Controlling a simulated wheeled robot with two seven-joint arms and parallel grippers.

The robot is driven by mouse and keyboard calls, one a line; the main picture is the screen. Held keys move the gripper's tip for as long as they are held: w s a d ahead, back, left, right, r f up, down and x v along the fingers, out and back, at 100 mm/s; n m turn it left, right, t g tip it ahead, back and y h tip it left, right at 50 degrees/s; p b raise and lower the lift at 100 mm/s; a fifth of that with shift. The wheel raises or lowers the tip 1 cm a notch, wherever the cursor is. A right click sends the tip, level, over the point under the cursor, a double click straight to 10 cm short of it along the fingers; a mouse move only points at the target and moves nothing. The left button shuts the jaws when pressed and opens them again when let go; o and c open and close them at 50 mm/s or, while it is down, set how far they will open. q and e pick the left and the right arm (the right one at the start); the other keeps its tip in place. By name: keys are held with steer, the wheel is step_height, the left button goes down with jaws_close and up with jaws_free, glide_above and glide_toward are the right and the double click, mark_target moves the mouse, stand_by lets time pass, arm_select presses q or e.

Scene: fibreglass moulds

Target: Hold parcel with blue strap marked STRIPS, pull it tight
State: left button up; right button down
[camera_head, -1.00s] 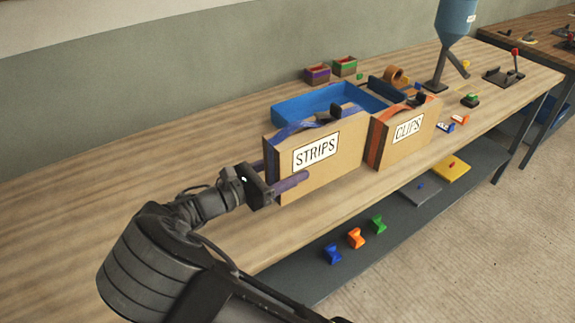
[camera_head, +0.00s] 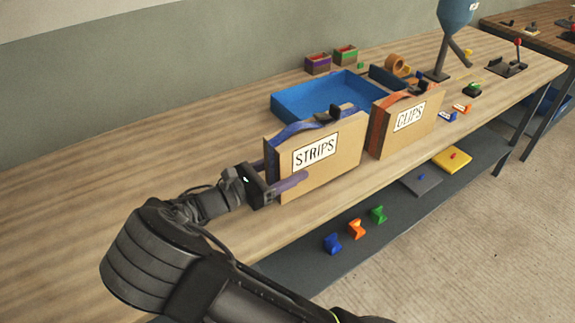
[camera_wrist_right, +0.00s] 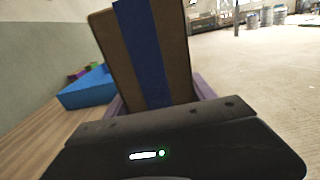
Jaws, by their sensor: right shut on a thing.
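The parcel marked STRIPS (camera_head: 335,165) is a flat brown box standing upright near the bench's front edge. A blue strap (camera_head: 290,131) runs over its top and down its left end; a black buckle (camera_head: 336,113) sits on top. My right gripper (camera_head: 287,180) is shut on the parcel's left end, with purple fingers along both broad faces. In the right wrist view, the blue strap (camera_wrist_right: 146,55) runs down the end face between the fingers. Whether the parcel's underside touches the bench I cannot tell. My left gripper is not in view.
A parcel marked CLIPS (camera_head: 405,138) with an orange strap stands just right, apart from STRIPS. A blue tray (camera_head: 283,107) lies behind. Small coloured blocks (camera_head: 356,229) sit on the lower shelf (camera_head: 300,270). The bench's left part (camera_head: 100,160) is clear.

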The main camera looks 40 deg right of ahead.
steer(key=shift+f+b, duration=0.65)
steer(key=shift+f, duration=0.95)
steer(key=shift+s+f, duration=0.15)
steer(key=shift+f, duration=0.1)
steer(key=c, duration=0.7)
jaws_free()
steer(key=o, duration=0.5)
steer(key=shift+r, duration=0.1)
steer(key=shift+c, duration=0.2)
steer(key=shift+a, duration=0.15)
steer(key=a, duration=1.1)
steer(key=shift+w+a, duration=0.2)
steer(key=shift+a, duration=0.2)
